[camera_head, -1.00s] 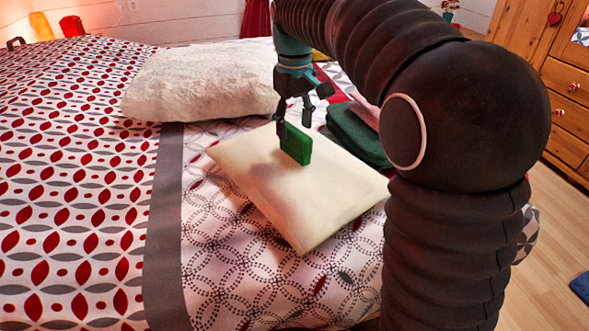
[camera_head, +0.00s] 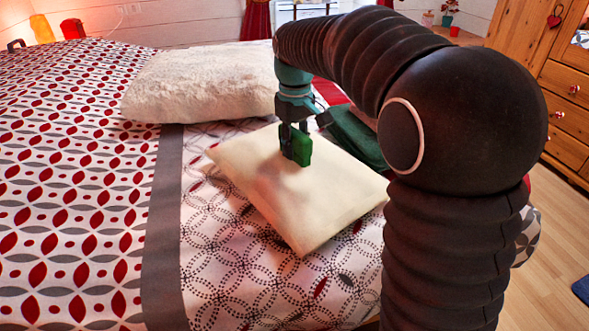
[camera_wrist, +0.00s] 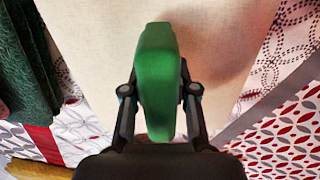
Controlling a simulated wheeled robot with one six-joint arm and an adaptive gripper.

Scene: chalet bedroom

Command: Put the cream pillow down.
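The cream pillow (camera_head: 300,205) lies on the patterned bedspread in the head view, and its fabric fills the middle of the wrist view (camera_wrist: 95,70). A green block (camera_head: 301,150) stands upright on the pillow's upper part. I cannot tell whether it is fixed to the pillow. My gripper (camera_head: 293,143) points down just over the pillow, with its fingers on both sides of the block. In the wrist view the fingers look pressed against the green block (camera_wrist: 158,80). The pillow appears to rest on the bed, and its underside is hidden.
A fluffy white pillow (camera_head: 200,80) lies behind and left. Dark green folded cloth (camera_head: 358,138) lies close to the cream pillow's right side. A wooden dresser (camera_head: 567,95) stands at the far right. The bedspread to the left (camera_head: 75,190) is clear.

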